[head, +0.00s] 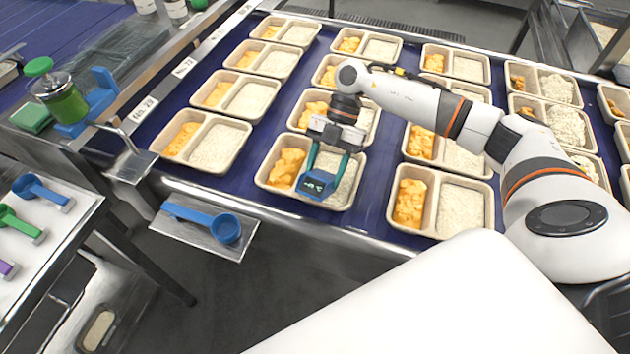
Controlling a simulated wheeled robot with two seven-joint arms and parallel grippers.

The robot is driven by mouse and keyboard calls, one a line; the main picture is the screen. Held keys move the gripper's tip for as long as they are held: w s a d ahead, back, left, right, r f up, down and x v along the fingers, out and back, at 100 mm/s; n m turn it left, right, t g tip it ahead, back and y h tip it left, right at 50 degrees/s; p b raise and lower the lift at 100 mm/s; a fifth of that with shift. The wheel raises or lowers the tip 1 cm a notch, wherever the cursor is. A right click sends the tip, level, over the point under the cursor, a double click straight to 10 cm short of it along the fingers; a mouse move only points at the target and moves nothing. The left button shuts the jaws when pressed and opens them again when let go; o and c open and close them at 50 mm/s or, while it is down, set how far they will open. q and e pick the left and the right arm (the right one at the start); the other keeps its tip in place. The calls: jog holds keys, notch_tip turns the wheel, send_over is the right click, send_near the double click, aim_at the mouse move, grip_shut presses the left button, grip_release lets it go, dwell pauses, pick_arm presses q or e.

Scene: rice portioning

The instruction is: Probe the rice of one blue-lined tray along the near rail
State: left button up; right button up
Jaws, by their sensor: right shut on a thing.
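My right gripper (327,158) is shut on a blue probe (318,185) with a small dark display. It holds the probe over a two-part beige tray (268,190) in the row by the near rail (300,222). The tray has orange food (286,167) in its left compartment and white rice (345,188) in its right one. The probe sits above the left part of the rice side, near the divider. Its tip is hidden, so I cannot tell whether it touches the rice. My left gripper is not in view.
Several similar trays stand around on the blue belt (380,228). A blue scoop (226,229) lies on a small metal shelf (192,231) before the rail. A green-capped jar (62,98) stands at the left. Blue, green and purple scoops lie on a left side table (58,243).

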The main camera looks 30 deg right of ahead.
aim_at(325, 174)
jog(key=shift+r, duration=0.1)
dwell(0.4)
notch_tip(325, 174, up, 9)
jog(key=p, duration=0.8)
